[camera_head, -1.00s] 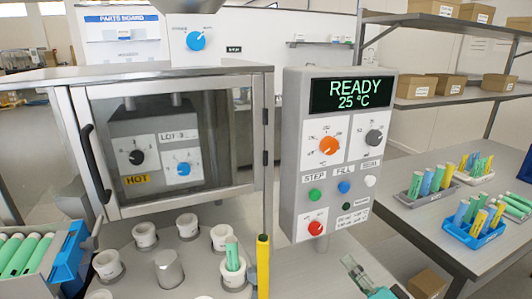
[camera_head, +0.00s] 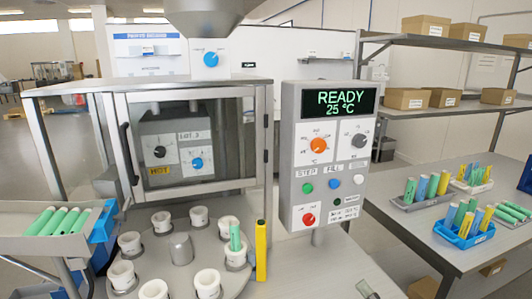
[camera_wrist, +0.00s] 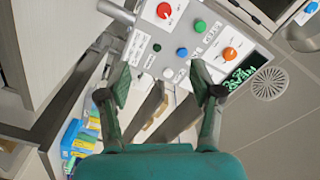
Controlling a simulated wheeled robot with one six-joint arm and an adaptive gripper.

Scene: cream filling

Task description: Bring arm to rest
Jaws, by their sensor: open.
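My gripper (camera_wrist: 163,88) is open and empty in the wrist view, its two fingers spread. Part of the control panel (camera_wrist: 200,38) shows beyond them, tilted in that view. The panel display reads READY 25 °C. Most of my arm is out of the head view.
A round table carries several white cups (camera_head: 161,222); one holds a green tube (camera_head: 235,238). A yellow post (camera_head: 261,250) stands beside it, before a glazed cabinet (camera_head: 185,125). A tray (camera_head: 30,241) of green tubes is at left. Tube racks (camera_head: 467,238) stand on the right table.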

